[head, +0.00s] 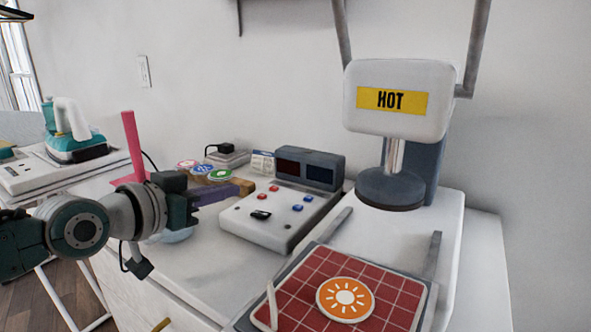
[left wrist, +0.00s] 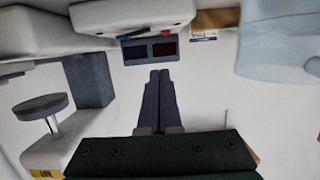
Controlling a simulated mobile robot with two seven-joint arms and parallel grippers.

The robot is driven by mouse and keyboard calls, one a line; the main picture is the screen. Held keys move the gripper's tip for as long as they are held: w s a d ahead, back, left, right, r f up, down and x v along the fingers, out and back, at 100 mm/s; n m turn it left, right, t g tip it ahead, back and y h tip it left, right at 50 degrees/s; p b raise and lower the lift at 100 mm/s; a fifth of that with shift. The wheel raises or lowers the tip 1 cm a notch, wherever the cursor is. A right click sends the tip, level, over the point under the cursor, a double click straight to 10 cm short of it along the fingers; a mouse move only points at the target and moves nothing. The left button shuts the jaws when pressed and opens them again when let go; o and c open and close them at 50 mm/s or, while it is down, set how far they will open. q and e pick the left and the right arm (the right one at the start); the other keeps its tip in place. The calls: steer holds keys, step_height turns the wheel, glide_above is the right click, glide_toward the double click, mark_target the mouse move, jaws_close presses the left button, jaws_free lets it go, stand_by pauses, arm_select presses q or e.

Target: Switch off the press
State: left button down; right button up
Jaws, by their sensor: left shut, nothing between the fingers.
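The press (head: 400,115) is white with a yellow HOT label and a round dark head raised above its bed. A control box (head: 280,215) with red and blue buttons, a black rocker switch (head: 261,214) and a dark two-window display (head: 310,170) stands left of it. The rocker's position is too small to tell. The box also shows at the top of the left wrist view (left wrist: 135,14). My left gripper (head: 238,187) is shut and empty, left of the control box and apart from it. Its dark fingers show in the left wrist view (left wrist: 160,73). My right gripper is not in view.
A red gridded mat (head: 390,310) with an orange sun patch (head: 345,299) lies on the press bed. Round patches (head: 203,169) and a pink upright piece (head: 133,145) are behind my left arm. A teal iron (head: 75,140) stands at far left. The tabletop before the box is clear.

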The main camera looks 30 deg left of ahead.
arm_select(q)
steer(key=p+v, duration=0.2)
steer(key=v, duration=0.5)
steer(key=shift+s, duration=0.15)
steer(key=s+d+r+m+g+h+p, duration=0.1)
steer(key=s+d+r+g+p, duration=0.25)
steer(key=s+d+p, duration=0.3)
steer(key=s+d+r+m+g+h+p, duration=0.1)
steer(key=s+d+r+g+p, duration=0.1)
steer(key=s+d+g+p, duration=0.45)
steer(key=s+d+r+n+g+y+p, duration=0.1)
steer(key=s+d+r+g+y+p, duration=0.15)
steer(key=s+r+p, duration=0.65)
steer(key=w+p+v, duration=0.2)
steer(key=p+v, duration=0.9)
steer(key=w+r+p+v, duration=0.1)
steer(key=w+p+v, duration=0.2)
steer(key=p+v, duration=0.9)
steer(key=w+r+p+v, duration=0.1)
steer(key=w+p+v, duration=0.2)
steer(key=p+v, duration=0.8)
steer(key=shift+w+d+r+t, duration=0.2)
steer(key=shift+w+r+t, duration=0.05)
steer(key=shift+r+t, duration=0.2)
